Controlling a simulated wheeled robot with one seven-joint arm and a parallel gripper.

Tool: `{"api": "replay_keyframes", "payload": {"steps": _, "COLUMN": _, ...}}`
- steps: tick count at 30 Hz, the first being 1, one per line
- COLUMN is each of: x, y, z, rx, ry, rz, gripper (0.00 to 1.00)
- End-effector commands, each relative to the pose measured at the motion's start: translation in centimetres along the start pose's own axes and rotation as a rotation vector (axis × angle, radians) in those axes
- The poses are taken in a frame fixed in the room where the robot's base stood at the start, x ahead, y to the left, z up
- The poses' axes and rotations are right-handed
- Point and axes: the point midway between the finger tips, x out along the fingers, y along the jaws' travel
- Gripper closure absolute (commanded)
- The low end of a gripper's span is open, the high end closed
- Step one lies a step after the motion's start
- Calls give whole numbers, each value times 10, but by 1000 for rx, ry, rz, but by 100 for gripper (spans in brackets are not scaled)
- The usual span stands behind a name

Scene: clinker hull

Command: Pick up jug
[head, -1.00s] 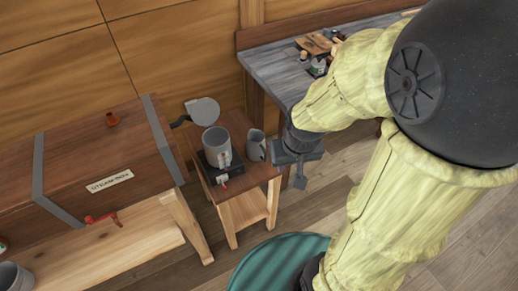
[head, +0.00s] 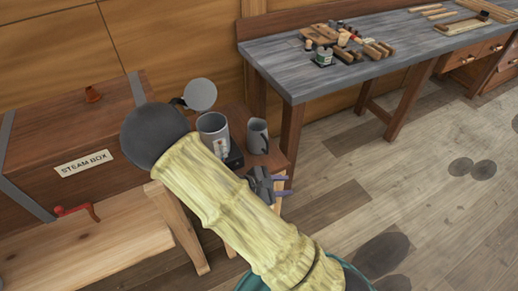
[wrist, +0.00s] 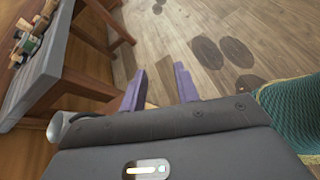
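The jug, a small grey vessel with a side handle (head: 258,134), stands upright on the right part of a small wooden stand (head: 277,158). My gripper (head: 282,185) is below and a little right of it in the head view, apart from it, with its purple fingers pointing right, away from the jug. In the wrist view my gripper (wrist: 161,88) has its two fingers spread with only floor between them. A pale grey rounded piece (wrist: 58,127) shows at the wrist view's left edge; I cannot tell what it is.
A larger grey pot (head: 213,128) stands on a dark burner left of the jug, with a round grey disc (head: 200,94) behind. The steam box (head: 75,130) is at left. A workbench (head: 330,78) with tools stands at back right. Floor (head: 370,165) is open at right.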

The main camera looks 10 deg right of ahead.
Motion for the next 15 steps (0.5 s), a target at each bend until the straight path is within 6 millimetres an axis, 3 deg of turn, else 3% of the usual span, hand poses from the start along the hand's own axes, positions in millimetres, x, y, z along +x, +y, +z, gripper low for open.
{"api": "replay_keyframes", "payload": {"steps": 1, "x": 5, "y": 5, "z": -26, "rx": -72, "ry": -50, "rz": 94, "gripper": 69}}
{"api": "replay_keyframes", "payload": {"steps": 5, "x": -2, "y": 30, "z": -67, "rx": -238, "ry": -173, "rz": 345, "gripper": 69}}
{"api": "replay_keyframes", "payload": {"steps": 9, "x": -22, "y": 52, "z": -109, "rx": -377, "ry": -281, "rz": 589, "gripper": 69}}
{"api": "replay_keyframes", "payload": {"steps": 12, "x": -35, "y": 60, "z": -127, "rx": -432, "ry": -324, "rz": 697, "gripper": 69}}
{"api": "replay_keyframes", "payload": {"steps": 15, "x": -41, "y": 64, "z": -132, "rx": -453, "ry": -342, "rz": 740, "gripper": 69}}
